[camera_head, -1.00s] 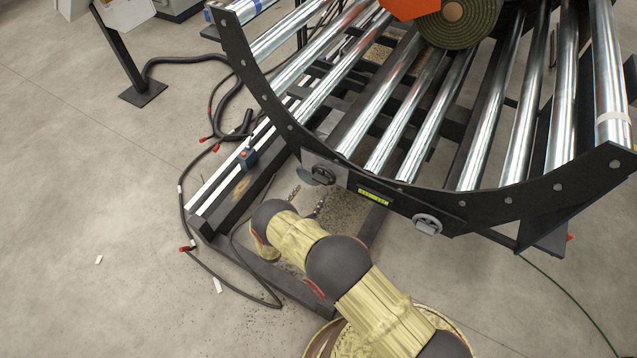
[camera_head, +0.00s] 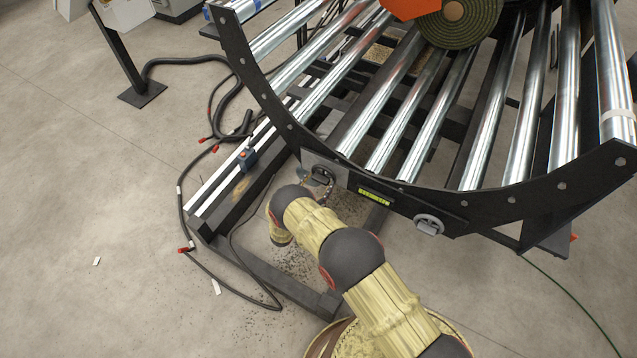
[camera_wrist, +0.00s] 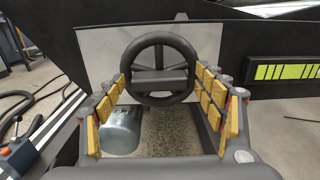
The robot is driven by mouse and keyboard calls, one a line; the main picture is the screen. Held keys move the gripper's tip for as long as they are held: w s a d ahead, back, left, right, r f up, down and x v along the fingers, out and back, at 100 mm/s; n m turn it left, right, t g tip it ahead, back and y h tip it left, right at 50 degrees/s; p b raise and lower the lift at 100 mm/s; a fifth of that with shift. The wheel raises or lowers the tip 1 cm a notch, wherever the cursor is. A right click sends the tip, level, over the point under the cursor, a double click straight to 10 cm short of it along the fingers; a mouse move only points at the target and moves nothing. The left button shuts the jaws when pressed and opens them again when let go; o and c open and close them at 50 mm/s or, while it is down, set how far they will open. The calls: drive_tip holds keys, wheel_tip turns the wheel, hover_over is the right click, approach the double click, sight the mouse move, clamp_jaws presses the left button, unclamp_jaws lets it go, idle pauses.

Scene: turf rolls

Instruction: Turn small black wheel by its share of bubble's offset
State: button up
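The small black wheel (camera_wrist: 160,68) faces me on a light grey plate in the wrist view. I cannot tell whether the pads touch the rim. The yellow-green level (camera_head: 376,196) is right of the wheel; it also shows in the wrist view (camera_wrist: 284,72). Its bubble cannot be made out clearly.
A second, greyer handwheel (camera_head: 429,224) is farther right on the frame. Steel rollers (camera_head: 400,110) and a green turf roll (camera_head: 460,22) lie behind it. A black hose (camera_head: 183,215) runs over the floor at left. A metal cylinder (camera_wrist: 119,130) shows below the wheel.

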drive_tip(key=c, duration=1)
drive_tip(key=shift+n+b, duration=0.3)
drive_tip(key=n+b, duration=0.2)
drive_tip(key=n, duration=0.1)
drive_tip(key=shift+f+n, duration=0.1)
drive_tip(key=shift+n, duration=0.2)
drive_tip(key=n+b, duration=0.2)
drive_tip(key=n, duration=0.1)
drive_tip(key=shift+n, duration=0.3)
drive_tip(key=n+b, duration=0.1)
drive_tip(key=n, duration=0.5)
drive_tip(key=shift+w+a, duration=0.1)
drive_tip(key=n, duration=0.6)
